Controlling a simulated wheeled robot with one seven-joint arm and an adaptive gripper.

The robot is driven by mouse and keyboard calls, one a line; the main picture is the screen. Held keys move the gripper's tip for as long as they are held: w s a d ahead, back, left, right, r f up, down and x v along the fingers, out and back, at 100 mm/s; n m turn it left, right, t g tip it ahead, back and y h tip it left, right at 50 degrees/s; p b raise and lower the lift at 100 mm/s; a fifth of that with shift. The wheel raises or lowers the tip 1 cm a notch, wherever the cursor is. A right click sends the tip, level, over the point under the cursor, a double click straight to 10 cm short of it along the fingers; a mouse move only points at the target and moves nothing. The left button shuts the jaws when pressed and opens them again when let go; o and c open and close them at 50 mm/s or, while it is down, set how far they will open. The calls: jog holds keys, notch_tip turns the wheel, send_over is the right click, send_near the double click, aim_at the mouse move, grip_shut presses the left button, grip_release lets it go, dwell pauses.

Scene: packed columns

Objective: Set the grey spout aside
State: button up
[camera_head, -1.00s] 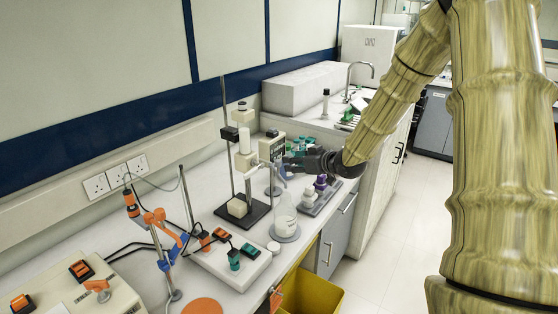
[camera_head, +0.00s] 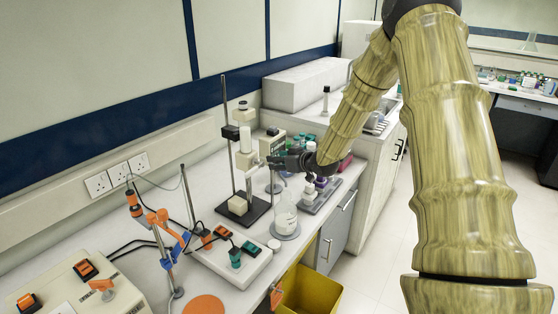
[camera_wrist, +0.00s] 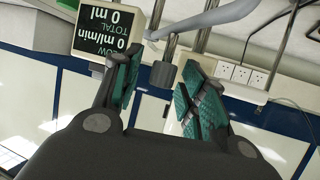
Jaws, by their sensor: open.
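My gripper (camera_head: 272,162) is open and reaches left over the bench, beside the white column on its stand (camera_head: 245,145). In the wrist view, which is upside down, its two green-padded fingers (camera_wrist: 164,72) are spread. A light grey curved tube (camera_wrist: 205,20), which looks like the spout, crosses just beyond the fingertips. A dark grey block (camera_wrist: 164,74) on a metal rod shows in the gap between the fingers. I cannot tell whether anything touches the pads. In the head view the spout is too small and partly hidden to make out.
A flow display (camera_wrist: 108,32) reading 0 ml/min is close by one finger. A glass flask (camera_head: 285,215) stands below the gripper. A yellow bin (camera_head: 312,290) stands below the bench edge.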

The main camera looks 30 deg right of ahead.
grip_shut()
